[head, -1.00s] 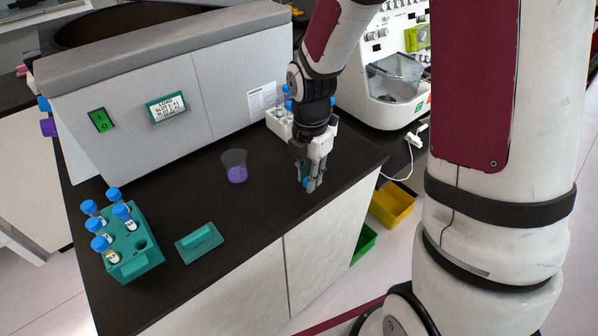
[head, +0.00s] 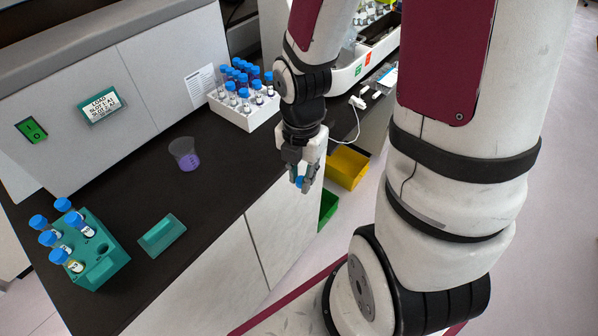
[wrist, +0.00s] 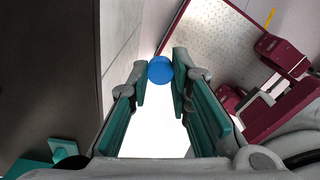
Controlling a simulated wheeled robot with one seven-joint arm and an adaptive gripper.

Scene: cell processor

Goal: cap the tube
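My gripper (head: 302,180) is shut on a blue cap (head: 299,182), held off the counter's front edge, to the right of the counter. In the wrist view, the round blue cap (wrist: 160,70) sits between the two fingertips. A teal rack (head: 97,272) stands at the counter's left end, far from my gripper, holding several upright tubes with blue caps (head: 63,204) and showing an empty hole. I cannot make out an uncapped tube.
A teal block (head: 162,235) lies right of the rack. A beaker with purple liquid (head: 185,154) stands on the dark counter (head: 190,205). A white rack (head: 240,112) of capped tubes is at the back. Yellow (head: 347,167) and green bins (head: 328,206) are beside the counter.

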